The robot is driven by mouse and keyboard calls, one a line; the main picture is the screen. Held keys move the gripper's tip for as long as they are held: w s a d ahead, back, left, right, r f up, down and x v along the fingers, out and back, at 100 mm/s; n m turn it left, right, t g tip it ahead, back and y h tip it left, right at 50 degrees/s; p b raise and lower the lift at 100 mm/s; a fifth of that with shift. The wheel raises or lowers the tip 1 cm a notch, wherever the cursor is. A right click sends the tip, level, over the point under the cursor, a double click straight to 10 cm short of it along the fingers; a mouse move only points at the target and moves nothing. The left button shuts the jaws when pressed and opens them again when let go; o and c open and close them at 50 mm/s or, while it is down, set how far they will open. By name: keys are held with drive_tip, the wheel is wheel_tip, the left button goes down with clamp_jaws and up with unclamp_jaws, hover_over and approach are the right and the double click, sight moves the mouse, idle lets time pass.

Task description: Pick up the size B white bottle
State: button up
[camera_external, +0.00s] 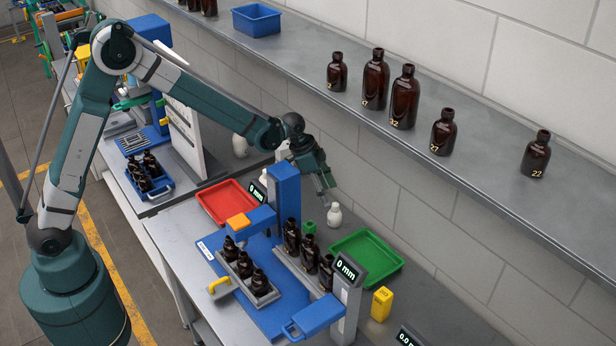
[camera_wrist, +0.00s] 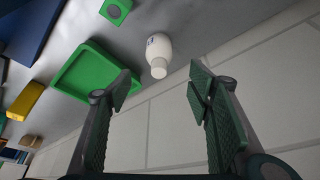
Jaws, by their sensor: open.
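A small white bottle (camera_external: 334,216) stands on the bench behind the green tray, just below my gripper (camera_external: 324,196). In the wrist view a white bottle (camera_wrist: 159,50) with a small dark mark on its side appears beyond and between my fingers (camera_wrist: 162,84), which are apart with nothing between them. The mark is too small to read. Other white bottles stand farther left in the external view: one by the red tray (camera_external: 264,178) and one near the white panel (camera_external: 240,146).
The green tray (camera_external: 367,256) and green block (camera_external: 309,227) are close to the bottle; a tall blue column (camera_external: 286,192) stands to its left. Dark bottles (camera_external: 291,237) fill racks in front. The wall and a shelf (camera_external: 470,185) with amber bottles rise behind.

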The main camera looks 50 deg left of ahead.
sight(335, 204)
drive_tip(key=shift+m, duration=0.3)
drive_tip(key=x, duration=0.5)
drive_tip(key=shift+w+d+r, duration=0.1)
drive_tip(key=shift+w, duration=0.25)
drive_tip(key=shift+x, duration=1.35)
drive_tip(key=shift+s+d, duration=0.1)
drive_tip(key=shift+p+x, duration=0.65)
drive_tip(key=shift+x, duration=1.95)
drive_tip(key=shift+s+d, duration=0.1)
drive_tip(key=c, duration=1.1)
